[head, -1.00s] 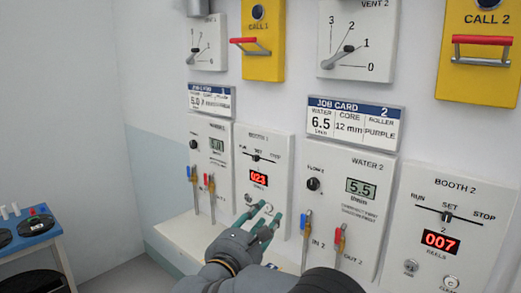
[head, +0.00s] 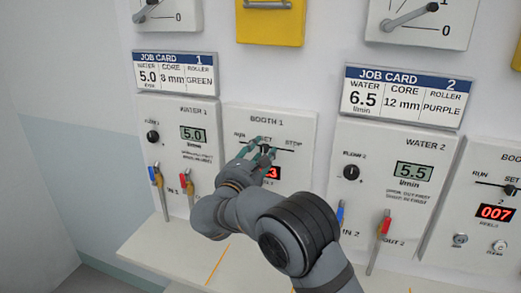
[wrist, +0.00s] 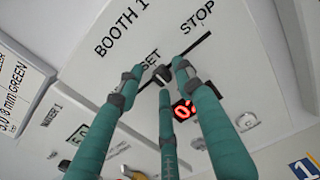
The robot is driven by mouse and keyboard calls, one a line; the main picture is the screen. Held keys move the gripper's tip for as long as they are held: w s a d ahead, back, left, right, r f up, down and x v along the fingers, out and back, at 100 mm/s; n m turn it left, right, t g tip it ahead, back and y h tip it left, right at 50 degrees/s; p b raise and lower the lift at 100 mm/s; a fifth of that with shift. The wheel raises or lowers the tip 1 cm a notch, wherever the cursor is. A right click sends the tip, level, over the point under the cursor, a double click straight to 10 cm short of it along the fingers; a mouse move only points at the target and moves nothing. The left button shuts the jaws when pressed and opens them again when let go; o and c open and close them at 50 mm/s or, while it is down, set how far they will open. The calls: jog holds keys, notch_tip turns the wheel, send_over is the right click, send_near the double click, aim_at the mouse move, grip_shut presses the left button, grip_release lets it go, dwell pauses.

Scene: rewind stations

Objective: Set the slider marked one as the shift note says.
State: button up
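The Booth 1 panel (head: 292,122) carries the slider marked one, with a thin dark track (wrist: 202,44) between RUN and STOP. Its dark knob (wrist: 161,73) is by the word SET, partly hidden by my fingers in the head view. My gripper (head: 262,156) is at the panel, with its teal fingers also in the wrist view (wrist: 160,80). The fingers are spread around the knob, with small gaps apparent between the two upper tips and the knob. The third finger is below it. Contact is not clear. I see no shift note.
The red counter (wrist: 182,111) is just below the track. The Water 1 panel (head: 180,107) with hose valves (head: 157,178) is to the left, Water 2 (head: 382,137) to the right. Job cards (head: 175,71) hang above. A pale ledge (head: 160,245) runs below the panels.

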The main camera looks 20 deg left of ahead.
jog(key=shift+d+r, duration=0.1)
jog(key=shift+d, duration=0.2)
jog(key=shift+a, duration=0.15)
jog(key=c, duration=0.5)
grip_shut()
